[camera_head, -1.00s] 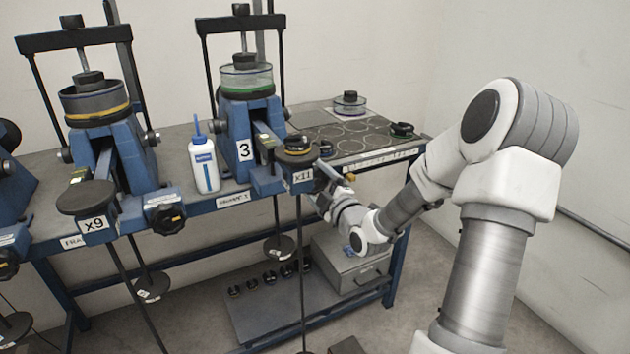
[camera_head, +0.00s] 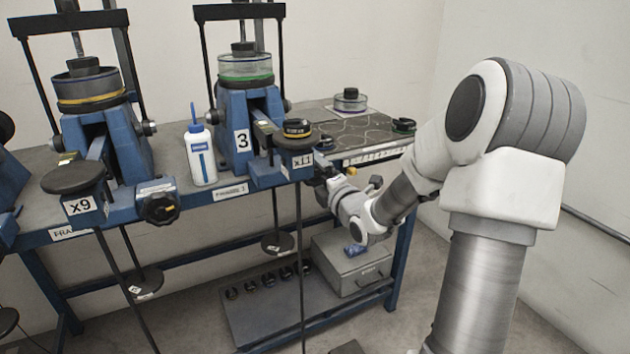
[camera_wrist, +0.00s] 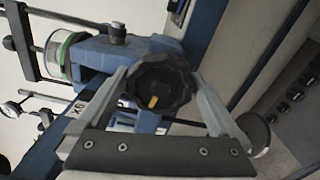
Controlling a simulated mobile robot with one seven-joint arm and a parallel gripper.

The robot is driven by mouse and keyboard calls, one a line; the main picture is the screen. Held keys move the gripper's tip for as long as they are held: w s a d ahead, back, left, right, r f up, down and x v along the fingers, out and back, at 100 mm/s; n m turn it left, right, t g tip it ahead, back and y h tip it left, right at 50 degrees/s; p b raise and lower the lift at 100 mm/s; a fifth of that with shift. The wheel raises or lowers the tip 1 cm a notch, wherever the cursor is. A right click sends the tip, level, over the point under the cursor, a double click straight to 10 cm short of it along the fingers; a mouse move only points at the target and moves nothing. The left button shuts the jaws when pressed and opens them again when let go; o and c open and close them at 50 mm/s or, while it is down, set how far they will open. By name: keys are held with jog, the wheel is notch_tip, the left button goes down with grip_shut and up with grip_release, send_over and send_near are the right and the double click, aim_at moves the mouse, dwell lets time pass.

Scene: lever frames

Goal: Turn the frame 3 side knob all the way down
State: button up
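Frame 3 (camera_head: 238,111) is the blue lever frame with the white "3" label, on the bench in the head view. Its side knob (camera_wrist: 158,85) is black and ridged with a yellow mark, and fills the middle of the wrist view. The mark points toward the bottom of that view. My gripper (camera_wrist: 159,74) is open, with one finger on each side of the knob; I cannot tell whether either finger touches it. In the head view my gripper (camera_head: 329,180) is beside the x11 hanger, and the knob is mostly hidden there.
The x11 plate (camera_head: 296,142) and its hanging rod are just left of my gripper. A white bottle (camera_head: 201,158) and the x9 frame's knob (camera_head: 159,208) stand further left. A grey box (camera_head: 352,262) sits on the lower shelf. Floor at right is clear.

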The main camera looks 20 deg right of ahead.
jog(key=shift+s+d+b, duration=0.15)
jog(key=shift+s+b, duration=0.8)
jog(key=shift+s, duration=2.15)
